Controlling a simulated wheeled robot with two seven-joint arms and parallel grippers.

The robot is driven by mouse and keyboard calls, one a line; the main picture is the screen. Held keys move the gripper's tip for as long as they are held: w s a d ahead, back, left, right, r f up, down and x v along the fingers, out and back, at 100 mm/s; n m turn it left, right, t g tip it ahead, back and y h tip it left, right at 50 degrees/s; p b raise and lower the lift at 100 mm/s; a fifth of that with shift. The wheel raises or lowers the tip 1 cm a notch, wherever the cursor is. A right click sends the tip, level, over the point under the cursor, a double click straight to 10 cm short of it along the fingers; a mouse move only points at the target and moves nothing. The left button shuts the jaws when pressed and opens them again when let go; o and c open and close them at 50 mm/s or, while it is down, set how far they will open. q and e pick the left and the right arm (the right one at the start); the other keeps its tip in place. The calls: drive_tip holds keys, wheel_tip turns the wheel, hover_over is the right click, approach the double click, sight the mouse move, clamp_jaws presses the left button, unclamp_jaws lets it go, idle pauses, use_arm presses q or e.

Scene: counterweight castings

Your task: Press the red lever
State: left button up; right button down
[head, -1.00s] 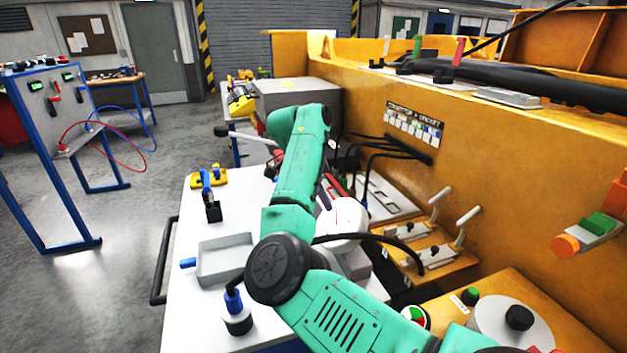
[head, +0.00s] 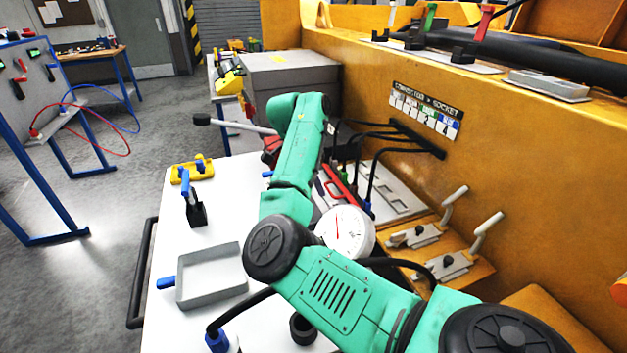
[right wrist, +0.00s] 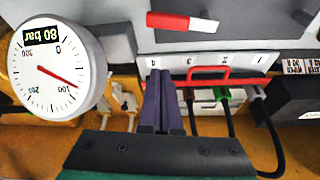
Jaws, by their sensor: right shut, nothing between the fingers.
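A red U-shaped lever (right wrist: 209,73) lies across a pale numbered plate in the right wrist view; its red frame (head: 335,186) shows partly behind my arm in the head view. My right gripper (right wrist: 165,76) is shut and empty. Its dark fingertips are just left of the red lever, over the plate; I cannot tell whether they touch it. My right forearm hides the gripper in the head view. A second red handle with a pale end (right wrist: 183,21) is on the grey surface above. A red upright lever (head: 484,22) stands on the yellow casting. My left gripper is not in view.
A round gauge (head: 345,232) stands beside my arm; it reads 80 bar in the wrist view (right wrist: 58,65). Black hoses (head: 390,135) run to the yellow wall. A grey tray (head: 212,276) sits on the white table. A black-knobbed rod (head: 235,125) sticks out left.

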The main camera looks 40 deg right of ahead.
drive_tip(key=x, duration=0.1)
drive_tip(key=p+x, duration=0.1)
drive_tip(key=x, duration=0.3)
drive_tip(key=shift+s+f, duration=0.1)
drive_tip(key=shift+s, duration=0.3)
drive_tip(key=w+a+p, duration=0.1)
drive_tip(key=w+a, duration=0.1)
drive_tip(key=a, duration=0.1)
drive_tip(key=shift+w+f+p, duration=0.1)
drive_tip(key=shift+p, duration=0.3)
drive_tip(key=shift+a, duration=0.25)
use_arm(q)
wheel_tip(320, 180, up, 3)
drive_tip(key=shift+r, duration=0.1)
use_arm(e)
drive_tip(key=shift+d, duration=0.15)
drive_tip(key=shift+w+f, duration=0.1)
